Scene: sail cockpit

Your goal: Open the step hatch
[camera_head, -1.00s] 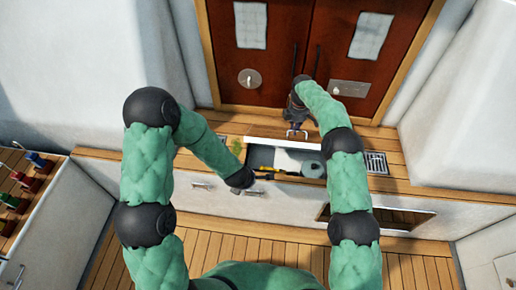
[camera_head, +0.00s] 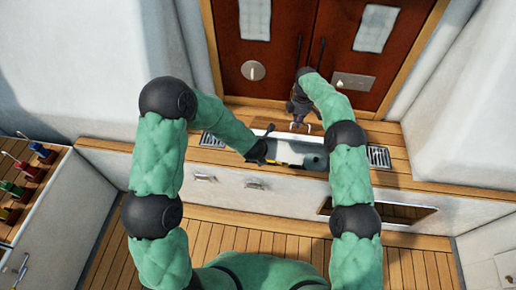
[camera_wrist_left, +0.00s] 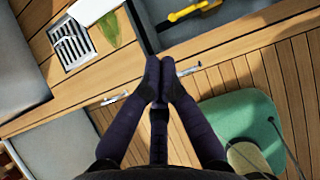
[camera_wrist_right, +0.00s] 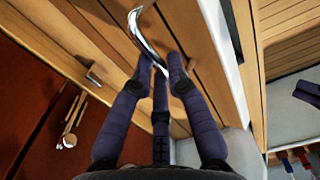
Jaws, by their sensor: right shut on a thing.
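The step hatch (camera_wrist_right: 195,60) is a wooden panel with a curved metal handle (camera_wrist_right: 134,22). It stands open above a recess (camera_head: 285,153) in the cockpit step. My right gripper (camera_head: 300,125) is at the handle on the far side of the recess, its fingers shut on it. My left gripper (camera_head: 262,150) is at the left part of the recess. In the left wrist view its fingertips (camera_wrist_left: 160,84) meet, shut with nothing seen between them, near the recess wall. The head view shows the hatch panel nearly edge-on.
A yellow-handled tool (camera_wrist_left: 193,11) lies in the recess. A drain grate (camera_head: 378,156) is at right, another (camera_wrist_left: 72,46) at left, near a green leaf (camera_wrist_left: 108,26). Dark red doors (camera_head: 285,45) stand behind. Coloured winch-like handles (camera_head: 20,180) are at far left.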

